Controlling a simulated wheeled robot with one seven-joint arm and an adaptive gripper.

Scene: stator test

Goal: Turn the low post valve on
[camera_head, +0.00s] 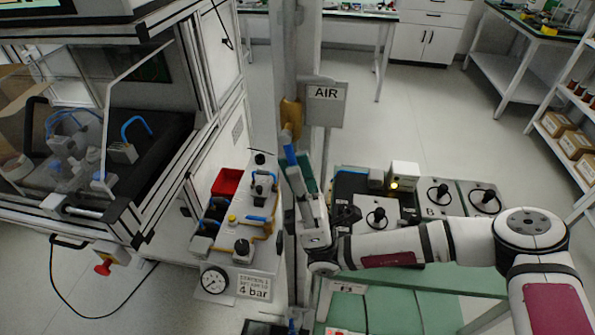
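A grey upright post (287,50) stands in the middle of the head view, beside a sign reading AIR (326,93). A brass-coloured valve body (291,113) is on the post, with a blue lever (290,155) hanging just below it, roughly along the post. My gripper (298,178) is in front of the post, right at the lower part of this lever. Whether its fingers touch or enclose the lever is too small to tell. A small blue part (292,326) shows at the post's foot; I cannot tell whether it is another valve's lever.
Left of the post is a panel with a pressure gauge (214,280), a 4 bar label (253,287) and blue-handled fittings. A framed machine (100,150) stands further left. Right of the post, a bench carries control boxes (437,193) beside my arm.

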